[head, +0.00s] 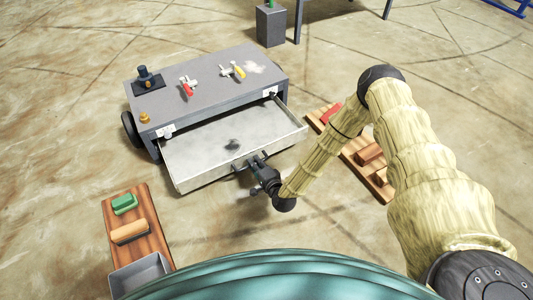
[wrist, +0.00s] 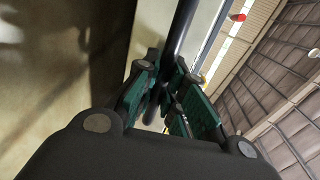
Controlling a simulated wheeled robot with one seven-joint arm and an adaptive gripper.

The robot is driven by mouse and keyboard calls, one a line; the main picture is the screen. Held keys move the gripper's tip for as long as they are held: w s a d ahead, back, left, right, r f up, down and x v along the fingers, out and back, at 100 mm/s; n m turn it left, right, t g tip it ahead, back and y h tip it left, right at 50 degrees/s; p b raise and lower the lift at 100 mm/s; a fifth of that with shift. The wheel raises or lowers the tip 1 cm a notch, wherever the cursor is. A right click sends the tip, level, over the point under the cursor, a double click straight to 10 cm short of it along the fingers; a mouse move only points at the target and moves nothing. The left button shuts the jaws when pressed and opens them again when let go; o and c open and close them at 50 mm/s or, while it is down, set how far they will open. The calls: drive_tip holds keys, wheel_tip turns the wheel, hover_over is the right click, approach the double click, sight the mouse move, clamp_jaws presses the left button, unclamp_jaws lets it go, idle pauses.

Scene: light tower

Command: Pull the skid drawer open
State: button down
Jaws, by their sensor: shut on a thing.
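The skid drawer (head: 190,180) is pulled out from the front of a grey wheeled skid (head: 215,92). Its light tray is open to view, with a dark mark on its floor. My gripper (head: 256,163) is at the middle of the drawer's front edge. In the wrist view my gripper (wrist: 165,88) has its green-padded fingers shut around a dark bar (wrist: 182,28), which appears to be the drawer's handle. The handle is mostly hidden by the gripper in the head view.
Red-handled (head: 187,88) and yellow-handled (head: 238,70) valves stand on the skid top. A wooden board (head: 143,208) with blocks and a grey bin (head: 143,274) lie at lower left. Another board (head: 348,150) with blocks lies right of the drawer. Bare floor lies before the drawer.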

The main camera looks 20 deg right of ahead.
drive_tip(key=shift+s, duration=0.35)
drive_tip(key=c, duration=1.5)
unclamp_jaws()
drive_tip(key=shift+d, duration=0.1)
drive_tip(key=v, duration=1.2)
